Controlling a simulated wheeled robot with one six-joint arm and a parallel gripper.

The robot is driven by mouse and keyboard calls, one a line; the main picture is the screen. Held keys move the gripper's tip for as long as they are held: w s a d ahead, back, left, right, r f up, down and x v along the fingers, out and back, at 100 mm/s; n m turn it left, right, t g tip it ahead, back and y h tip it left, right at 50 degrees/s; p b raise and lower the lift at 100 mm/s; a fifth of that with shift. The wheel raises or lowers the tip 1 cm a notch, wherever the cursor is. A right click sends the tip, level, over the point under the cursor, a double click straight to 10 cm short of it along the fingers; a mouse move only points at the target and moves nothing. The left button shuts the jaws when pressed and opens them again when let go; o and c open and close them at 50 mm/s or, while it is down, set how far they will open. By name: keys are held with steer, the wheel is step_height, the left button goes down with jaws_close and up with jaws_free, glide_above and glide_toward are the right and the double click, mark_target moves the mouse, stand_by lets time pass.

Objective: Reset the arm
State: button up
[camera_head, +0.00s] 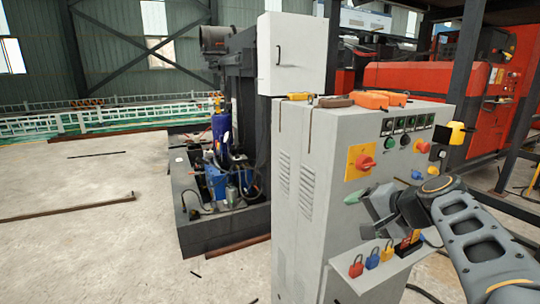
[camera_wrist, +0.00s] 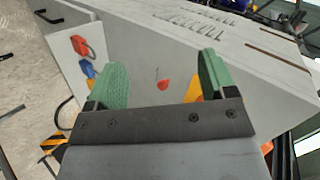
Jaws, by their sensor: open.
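My gripper (camera_head: 378,207) is in front of the grey control cabinet (camera_head: 322,200), above a small shelf of padlocks. Its two green fingers (camera_wrist: 162,82) are spread apart in the wrist view, with nothing held between them. A small red item (camera_wrist: 163,84) shows in the gap, against the grey cabinet face; it looks behind the fingers, and I cannot tell what it is. My arm reaches in from the lower right, bent at the wrist.
The shelf (camera_head: 372,274) carries a red padlock (camera_head: 356,268), a blue padlock (camera_head: 372,261) and a yellow one (camera_head: 387,252). A red rotary switch (camera_head: 365,162) is on the cabinet. Orange items (camera_head: 380,99) lie on top. Open concrete floor (camera_head: 90,230) lies left.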

steer(key=s+a+n+g+h+p, duration=0.2)
steer(key=s+n+h+p, duration=0.1)
steer(key=s+p, duration=0.3)
steer(key=s+a+f+n+g+h+p, duration=0.1)
steer(key=s+a+n+g+h+p, duration=0.1)
steer(key=s+n+p, duration=0.4)
steer(key=shift+s+a+g+h+p, duration=0.45)
steer(key=shift+s+g+p, duration=0.25)
steer(key=shift+s, duration=0.25)
steer(key=shift+c, duration=0.3)
